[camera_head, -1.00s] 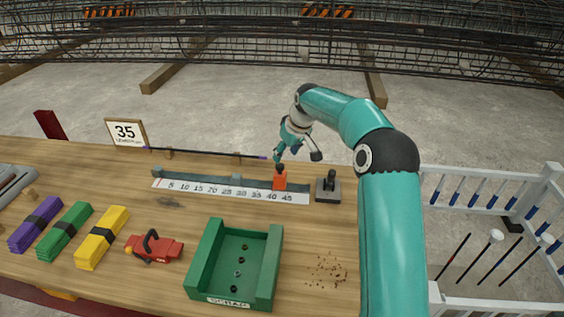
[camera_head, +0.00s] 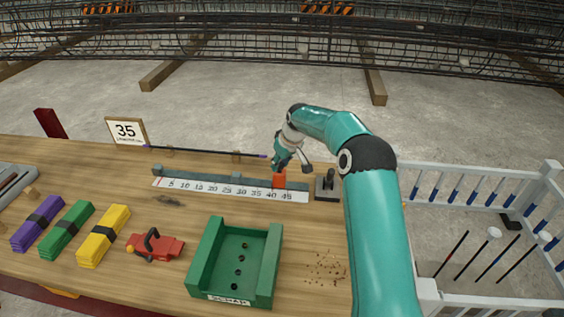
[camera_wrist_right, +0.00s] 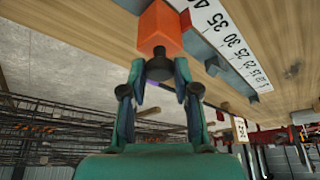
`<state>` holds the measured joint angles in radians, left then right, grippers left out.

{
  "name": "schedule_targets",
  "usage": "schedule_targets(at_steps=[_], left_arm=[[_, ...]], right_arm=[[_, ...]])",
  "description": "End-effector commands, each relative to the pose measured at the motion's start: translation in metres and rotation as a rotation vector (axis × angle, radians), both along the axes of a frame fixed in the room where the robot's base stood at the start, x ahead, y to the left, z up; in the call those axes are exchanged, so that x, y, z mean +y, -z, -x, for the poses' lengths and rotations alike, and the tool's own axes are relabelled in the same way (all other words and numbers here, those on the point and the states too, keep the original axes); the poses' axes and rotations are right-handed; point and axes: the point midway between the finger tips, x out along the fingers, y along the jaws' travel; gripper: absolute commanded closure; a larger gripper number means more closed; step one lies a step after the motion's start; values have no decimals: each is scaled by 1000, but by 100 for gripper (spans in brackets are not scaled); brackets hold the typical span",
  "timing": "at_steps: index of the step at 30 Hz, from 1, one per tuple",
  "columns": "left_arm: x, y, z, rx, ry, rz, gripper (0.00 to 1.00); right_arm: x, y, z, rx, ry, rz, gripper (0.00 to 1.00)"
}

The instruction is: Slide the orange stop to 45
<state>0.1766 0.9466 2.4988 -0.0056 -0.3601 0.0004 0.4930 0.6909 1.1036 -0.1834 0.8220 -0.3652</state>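The orange stop (camera_head: 279,180) sits on the grey rail behind the white scale (camera_head: 230,190), by the 40 and 45 marks near the right end. In the wrist view the stop (camera_wrist_right: 160,28) has a dark knob (camera_wrist_right: 159,66) pointing toward my gripper. My right gripper (camera_head: 280,167) is just above the stop. In the wrist view its two fingers (camera_wrist_right: 160,76) stand on either side of the knob, with a narrow gap seeming to show; it looks open. The 45 mark is not visible there. My left gripper is not in view.
A sign (camera_head: 127,131) reads 35. A black-handled grey block (camera_head: 327,187) stands right of the scale. A green scrap tray (camera_head: 210,262), a red tool (camera_head: 155,245) and purple, green and yellow bundles lie in front. A thin dark rod (camera_head: 205,151) runs behind the rail.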

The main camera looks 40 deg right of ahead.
Motion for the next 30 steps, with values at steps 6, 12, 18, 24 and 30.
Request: schedule_targets(at_steps=[6,12,18,24,30], left_arm=[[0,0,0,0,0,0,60],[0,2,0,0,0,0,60],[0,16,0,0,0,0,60],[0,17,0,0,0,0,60],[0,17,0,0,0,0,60]], right_arm=[[0,0,0,1,0,0,100],[-3,1,4,1,3,-1,100],[-26,3,31,2,6,-1,100],[-33,0,41,1,1,0,100],[-32,0,40,1,1,0,68]])
